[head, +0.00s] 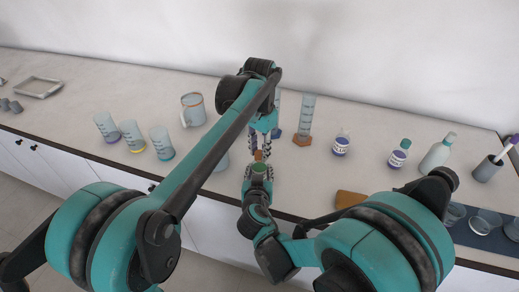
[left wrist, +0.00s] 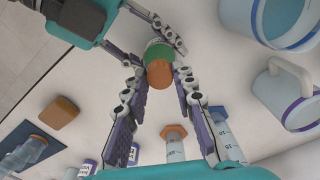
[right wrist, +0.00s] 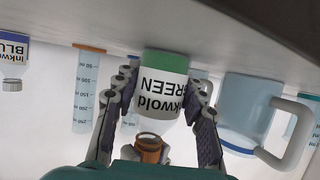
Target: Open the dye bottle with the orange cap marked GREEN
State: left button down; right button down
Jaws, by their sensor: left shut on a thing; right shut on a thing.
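The dye bottle (right wrist: 160,92) has a white label reading Inkwold GREEN with a green band. It stands out in the right wrist view, inverted in that picture, between my right gripper's fingers (right wrist: 163,85). Its orange cap (left wrist: 160,73) shows in the left wrist view between the fingertips of my left gripper (left wrist: 159,68), which is shut on it. In the head view my left gripper (head: 260,143) comes down from above, and my right gripper (head: 258,166) holds the bottle body from the near side. The fingers hide much of the bottle there.
Three beakers (head: 162,143) and a mug (head: 193,109) stand to the left. An orange-brown block (head: 350,198) lies near the counter's front edge.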

aim_at(259, 153)
pick_arm(q)
jog(key=shift+r, duration=0.25)
dwell(0.3)
jog(key=shift+r, duration=0.85)
jog(key=shift+r, duration=2)
pick_arm(e)
jog(key=c, duration=0.8)
grip_release()
jog(key=v, duration=1.2)
